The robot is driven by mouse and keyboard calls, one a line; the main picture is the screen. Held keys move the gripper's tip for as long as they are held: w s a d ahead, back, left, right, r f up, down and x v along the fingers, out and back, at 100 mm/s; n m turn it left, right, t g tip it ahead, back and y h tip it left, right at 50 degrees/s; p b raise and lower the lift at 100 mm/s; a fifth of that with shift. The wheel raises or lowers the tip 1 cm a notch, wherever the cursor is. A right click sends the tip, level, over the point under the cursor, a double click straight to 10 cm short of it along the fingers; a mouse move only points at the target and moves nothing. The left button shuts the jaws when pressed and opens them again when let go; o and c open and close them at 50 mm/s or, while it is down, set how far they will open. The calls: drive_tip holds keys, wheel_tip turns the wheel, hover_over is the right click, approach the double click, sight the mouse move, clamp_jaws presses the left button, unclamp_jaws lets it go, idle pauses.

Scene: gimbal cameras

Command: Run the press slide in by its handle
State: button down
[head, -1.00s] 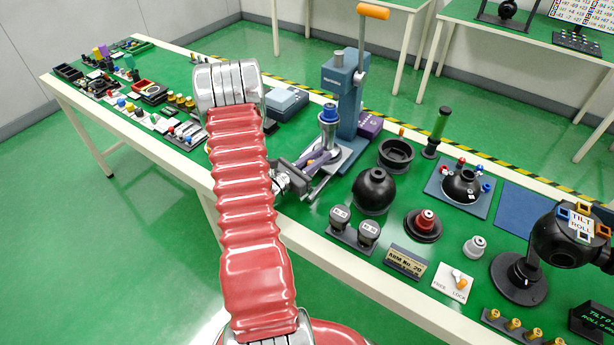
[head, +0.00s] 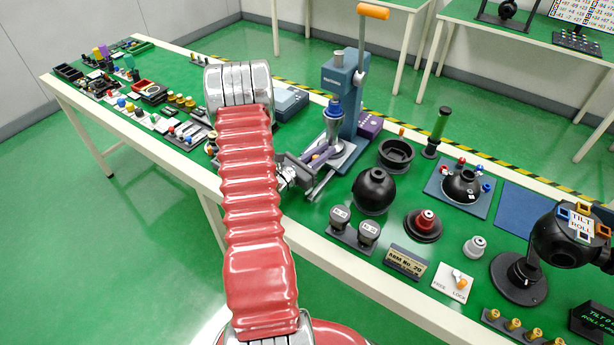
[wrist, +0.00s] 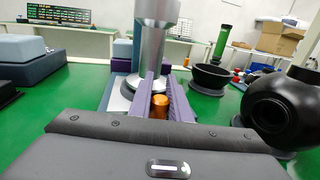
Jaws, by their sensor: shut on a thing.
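The blue press (head: 345,95) stands on the long green bench, with its orange-tipped lever raised. My gripper (head: 318,158) is at the near end of the slide. In the wrist view its purple fingers are shut on the copper-orange handle (wrist: 160,107), which shows between them. In the head view my gripper hides the handle.
A black ball (head: 373,190) and a black bowl (head: 396,154) stand close to the right of the press. A grey-blue box (head: 290,102) lies to its left. A purple block (head: 370,125) is behind the base.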

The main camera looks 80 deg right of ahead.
drive_tip(key=shift+s+d, duration=0.15)
drive_tip(key=shift+d, duration=0.25)
idle(0.4)
drive_tip(key=c, duration=1.6)
unclamp_jaws()
drive_tip(key=shift+c, duration=0.2)
drive_tip(key=v, duration=1.4)
